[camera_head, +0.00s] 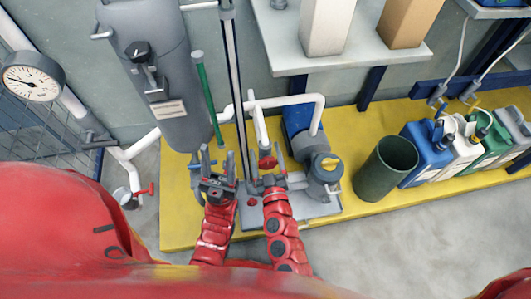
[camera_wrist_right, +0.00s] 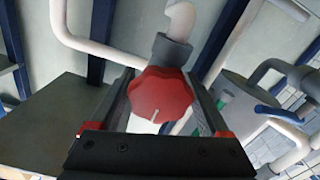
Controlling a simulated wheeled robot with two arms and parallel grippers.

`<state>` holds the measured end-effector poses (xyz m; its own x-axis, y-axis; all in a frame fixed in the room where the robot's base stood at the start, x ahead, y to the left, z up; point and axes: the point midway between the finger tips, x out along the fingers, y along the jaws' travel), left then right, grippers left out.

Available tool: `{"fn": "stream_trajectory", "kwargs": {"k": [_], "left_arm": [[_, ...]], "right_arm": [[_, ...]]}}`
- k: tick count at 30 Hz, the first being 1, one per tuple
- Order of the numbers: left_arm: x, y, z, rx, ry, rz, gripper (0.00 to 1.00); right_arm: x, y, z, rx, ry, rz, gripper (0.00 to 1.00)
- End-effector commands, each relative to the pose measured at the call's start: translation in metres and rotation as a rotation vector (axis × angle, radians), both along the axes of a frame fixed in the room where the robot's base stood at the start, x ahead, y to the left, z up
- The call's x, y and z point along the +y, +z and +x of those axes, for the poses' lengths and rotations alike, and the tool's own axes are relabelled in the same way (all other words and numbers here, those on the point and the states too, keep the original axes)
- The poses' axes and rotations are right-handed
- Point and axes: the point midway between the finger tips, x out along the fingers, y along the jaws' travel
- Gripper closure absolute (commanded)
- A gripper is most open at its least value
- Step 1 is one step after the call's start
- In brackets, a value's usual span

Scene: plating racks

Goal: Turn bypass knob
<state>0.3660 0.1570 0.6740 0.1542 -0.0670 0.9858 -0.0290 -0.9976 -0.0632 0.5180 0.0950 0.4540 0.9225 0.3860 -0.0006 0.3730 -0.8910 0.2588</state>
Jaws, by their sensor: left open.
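The bypass knob (camera_head: 267,161) is a red, lobed handwheel on a white pipe above the pump skid. In the right wrist view the red knob (camera_wrist_right: 160,95) sits between the two fingers, with a pale mark on its face. My right gripper (camera_head: 266,158) is open, its fingers on either side of the knob. Whether either finger touches it, I cannot tell. My left gripper (camera_head: 218,162) is open and empty, to the left of the knob and in front of the grey tank (camera_head: 160,75).
A blue and grey pump (camera_head: 325,165) stands right of the knob. A green bin (camera_head: 385,168) and several canisters (camera_head: 427,153) stand on the yellow platform (camera_head: 345,222). A vertical post (camera_head: 236,85) rises between my grippers. A pressure gauge (camera_head: 32,77) is at far left.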

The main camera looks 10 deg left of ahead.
Motion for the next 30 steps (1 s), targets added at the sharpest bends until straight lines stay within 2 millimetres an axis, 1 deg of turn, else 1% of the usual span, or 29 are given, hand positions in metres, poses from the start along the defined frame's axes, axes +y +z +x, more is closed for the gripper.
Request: {"fn": "stream_trajectory", "kwargs": {"k": [1, 10, 14, 17, 24, 27, 30], "left_arm": [[0.000, 0.000, 0.000, 0.000, 0.000, 0.000, 0.50], [0.000, 0.000, 0.000, 0.000, 0.000, 0.000, 0.50], [0.000, -0.001, 0.000, -0.001, 0.000, 0.001, 0.50], [0.000, -0.003, 0.000, -0.002, 0.000, 0.003, 0.50], [0.000, -0.010, -0.002, -0.011, 0.001, 0.014, 0.50], [0.000, -0.011, -0.002, -0.013, 0.002, 0.016, 0.50], [0.000, -0.010, -0.002, -0.014, 0.002, 0.017, 0.50]], "right_arm": [[0.000, 0.000, 0.000, 0.000, 0.000, 0.000, 0.32], [0.000, 0.000, 0.000, 0.000, 0.000, 0.000, 0.85], [0.000, 0.000, 0.000, 0.010, 0.000, 0.025, 0.85], [-0.001, -0.001, 0.000, 0.045, 0.000, 0.107, 0.85], [-0.002, -0.002, 0.001, 0.156, -0.001, 0.377, 0.85], [-0.003, 0.000, 0.001, 0.182, -0.001, 0.440, 0.85], [-0.003, 0.000, 0.001, 0.191, -0.001, 0.461, 0.85]]}}
